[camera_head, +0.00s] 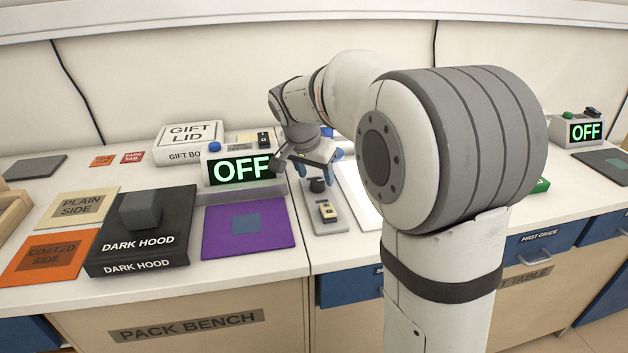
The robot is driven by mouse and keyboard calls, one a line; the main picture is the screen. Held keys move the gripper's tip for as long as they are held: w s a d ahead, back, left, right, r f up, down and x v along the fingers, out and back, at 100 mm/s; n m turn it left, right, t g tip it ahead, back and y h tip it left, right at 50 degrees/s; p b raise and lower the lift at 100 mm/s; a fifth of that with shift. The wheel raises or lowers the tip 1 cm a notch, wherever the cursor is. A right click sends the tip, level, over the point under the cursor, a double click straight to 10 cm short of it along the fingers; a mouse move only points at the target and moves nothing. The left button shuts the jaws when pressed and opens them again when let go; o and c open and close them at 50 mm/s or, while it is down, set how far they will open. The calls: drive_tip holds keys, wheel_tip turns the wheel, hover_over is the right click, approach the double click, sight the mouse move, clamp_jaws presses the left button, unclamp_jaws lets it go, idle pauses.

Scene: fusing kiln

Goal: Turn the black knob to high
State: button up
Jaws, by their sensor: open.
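A small black knob (318,185) stands on a narrow grey panel, just right of the purple mat. My gripper (307,168) is open, low over the bench and just above this knob; I cannot tell whether the fingers touch it. The gripper partly covers the knob's upper side, and its pointer or marks cannot be read. A display box (240,170) just left of the gripper shows "OFF" in green. Another small black part (263,138) sits behind that display box.
A dark hood box (140,245) and a purple mat (248,228) lie left of the panel. A small switch plate (328,211) is in front of the knob. A gift box (190,140) stands behind. A second "OFF" box (577,131) is far right. My arm hides the bench's middle.

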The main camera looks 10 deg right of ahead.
drive_tip(key=shift+x, duration=1.15)
